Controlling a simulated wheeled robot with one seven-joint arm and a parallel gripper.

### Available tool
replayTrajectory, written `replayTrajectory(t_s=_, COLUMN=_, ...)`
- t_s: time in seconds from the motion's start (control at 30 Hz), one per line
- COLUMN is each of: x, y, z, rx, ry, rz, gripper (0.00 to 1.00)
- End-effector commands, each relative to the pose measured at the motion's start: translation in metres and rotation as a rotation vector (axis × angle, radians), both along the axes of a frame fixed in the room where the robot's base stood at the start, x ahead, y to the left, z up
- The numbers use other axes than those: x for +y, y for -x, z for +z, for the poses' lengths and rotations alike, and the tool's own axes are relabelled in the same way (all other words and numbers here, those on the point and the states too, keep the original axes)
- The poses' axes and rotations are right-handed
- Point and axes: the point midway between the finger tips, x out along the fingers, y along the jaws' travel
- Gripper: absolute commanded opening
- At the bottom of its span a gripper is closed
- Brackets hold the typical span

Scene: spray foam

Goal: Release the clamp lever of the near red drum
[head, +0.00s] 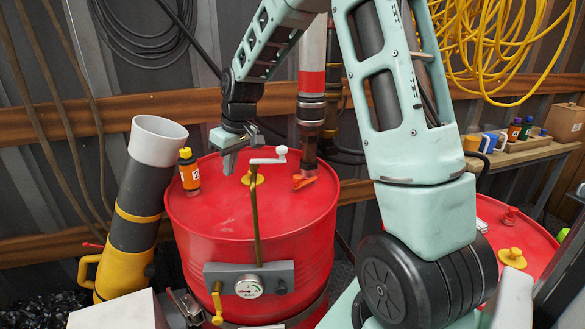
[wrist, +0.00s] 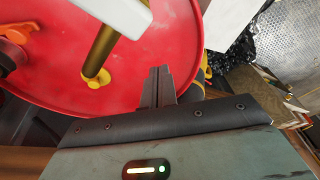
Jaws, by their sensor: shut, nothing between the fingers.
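The near red drum (head: 225,215) stands upright in the middle of the head view; its red lid (wrist: 180,50) fills much of the wrist view. An orange lever (head: 304,182) sits at the foot of a pipe on the lid; it also shows at the left of the wrist view (wrist: 18,30). A metal latch (head: 188,306) and a yellow handle (head: 217,306) are low on the drum's front. I cannot tell for sure which is the clamp lever. My gripper (head: 228,170) is shut and empty above the lid's left half, apart from these levers. Its closed fingers (wrist: 160,78) show in the wrist view.
A gauge panel (head: 250,281) is on the drum's front. A small orange bottle (head: 189,172) stands at the lid's left edge. A second red drum (head: 520,240) is at right.

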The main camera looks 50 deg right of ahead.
Motion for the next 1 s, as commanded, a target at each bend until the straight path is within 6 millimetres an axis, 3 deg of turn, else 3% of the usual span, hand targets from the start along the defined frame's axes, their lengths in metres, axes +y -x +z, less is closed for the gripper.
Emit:
replayTrajectory(t_s=0.03, x=-0.045, y=-0.007, z=-0.002, rx=-0.013, ry=0.005, rz=-0.059, gripper=0.0)
replayTrajectory(t_s=0.2, x=-0.164, y=-0.007, z=-0.009, rx=-0.053, ry=0.037, rz=-0.184, gripper=0.0)
replayTrajectory(t_s=0.33, x=-0.211, y=0.0, z=-0.013, rx=-0.066, ry=0.055, rz=-0.231, gripper=0.0)
replayTrajectory(t_s=0.5, x=-0.228, y=0.004, z=-0.014, rx=-0.071, ry=0.064, rz=-0.247, gripper=0.0)
replayTrajectory(t_s=0.83, x=-0.227, y=0.004, z=-0.016, rx=-0.07, ry=0.063, rz=-0.245, gripper=0.0)
replayTrajectory(t_s=1.0, x=-0.227, y=-0.002, z=-0.03, rx=-0.067, ry=0.061, rz=-0.245, gripper=0.0)
